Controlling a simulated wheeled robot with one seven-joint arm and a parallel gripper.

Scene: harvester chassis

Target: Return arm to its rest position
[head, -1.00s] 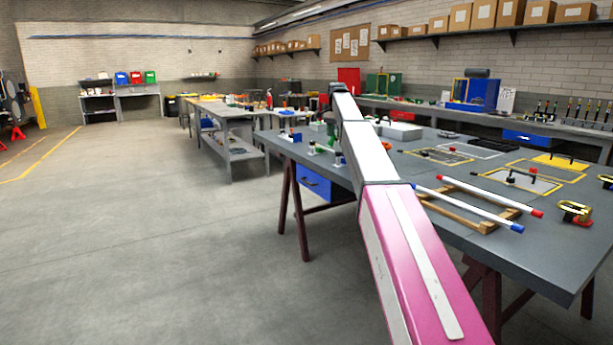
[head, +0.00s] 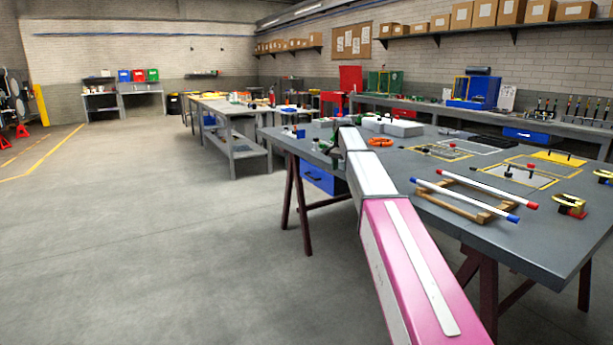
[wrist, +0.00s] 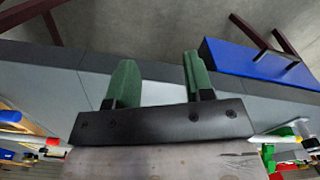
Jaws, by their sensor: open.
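My gripper shows in the wrist view with two green fingers (wrist: 156,85) spread apart and nothing between them. My arm (head: 410,265), pink near me and white farther out, reaches forward over the left part of the grey table (head: 545,245). Its dark far end is near the table's left side in the head view, and the fingers cannot be made out there. In the wrist view the grey table edge lies behind the fingers, with a blue drawer (wrist: 255,70) to their right. I cannot tell how far the fingers are from the table.
A wooden rack (head: 470,205) with two white rods lies on the table right of my arm. An orange ring-like object (head: 380,142) lies close to the arm. Yellow-framed panels (head: 515,176) are farther right. The floor on the left (head: 150,240) is clear.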

